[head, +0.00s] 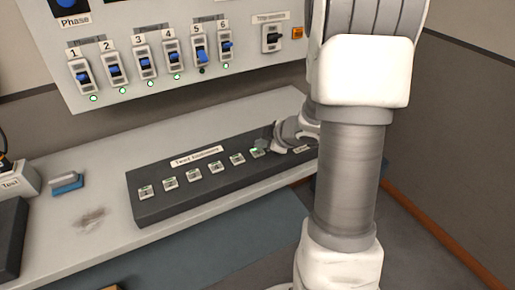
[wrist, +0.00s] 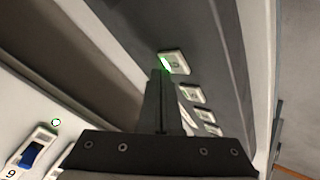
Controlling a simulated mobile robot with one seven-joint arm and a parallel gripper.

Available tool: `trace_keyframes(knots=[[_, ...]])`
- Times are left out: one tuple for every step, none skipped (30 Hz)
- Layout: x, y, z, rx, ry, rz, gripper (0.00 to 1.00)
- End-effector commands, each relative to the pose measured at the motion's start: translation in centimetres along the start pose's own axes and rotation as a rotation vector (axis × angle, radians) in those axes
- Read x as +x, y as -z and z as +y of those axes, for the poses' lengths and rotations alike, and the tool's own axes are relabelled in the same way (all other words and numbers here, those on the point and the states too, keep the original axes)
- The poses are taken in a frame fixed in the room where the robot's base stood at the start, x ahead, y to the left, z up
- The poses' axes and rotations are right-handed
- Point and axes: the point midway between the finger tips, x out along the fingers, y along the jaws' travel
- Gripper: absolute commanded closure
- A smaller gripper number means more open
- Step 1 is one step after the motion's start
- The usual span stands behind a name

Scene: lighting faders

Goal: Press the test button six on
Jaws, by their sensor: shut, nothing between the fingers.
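A dark test box (head: 150,212) lies on the bench with a row of small pale test buttons on top. The button at the right end of the row, the sixth (head: 258,152), shows a bright green light. My gripper (head: 264,145) is right at it and partly covers it in the head view. In the wrist view, the shut fingers (wrist: 159,75) end at the near edge of a button with a green glow (wrist: 176,64). Contact cannot be told for certain. The fingers hold nothing.
A wall panel (head: 262,65) carries several numbered blue switches. Green lamps are lit under all but switch 5 (head: 201,56), whose lamp is dark. A blue block (head: 67,184) and a grey box marked Test (head: 14,180) are on the bench at left.

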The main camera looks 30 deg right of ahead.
Motion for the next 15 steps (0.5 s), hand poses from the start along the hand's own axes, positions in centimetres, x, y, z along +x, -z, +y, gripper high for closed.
trace_keyframes(knots=[[0.0, 0.0, 0.0, 0.000, 0.001, 0.000, 1.00], [0.0, 0.0, 0.0, 0.000, 0.000, 0.000, 1.00], [0.0, 0.0, 0.0, 0.000, 0.000, 0.000, 1.00], [0.0, 0.0, 0.0, 0.000, 0.000, 0.000, 1.00], [0.0, 0.0, 0.0, 0.000, 0.000, 0.000, 1.00], [0.0, 0.0, 0.0, 0.000, 0.000, 0.000, 1.00], [0.0, 0.0, 0.0, 0.000, 0.000, 0.000, 1.00], [-0.1, 0.0, 0.0, 0.000, 0.000, 0.000, 1.00], [-0.1, 0.1, 0.1, 0.000, 0.000, 0.000, 1.00], [-0.3, 0.2, 0.2, 0.000, 0.000, 0.000, 1.00], [-0.4, 0.3, 0.3, 0.001, 0.000, 0.000, 1.00], [-0.6, 0.5, 0.5, 0.001, 0.000, 0.000, 1.00], [-0.8, 0.6, 0.6, 0.001, 0.000, 0.000, 1.00], [-1.0, 0.8, 0.8, 0.001, 0.000, 0.000, 1.00], [-1.3, 1.0, 1.0, 0.001, 0.000, 0.000, 1.00]])
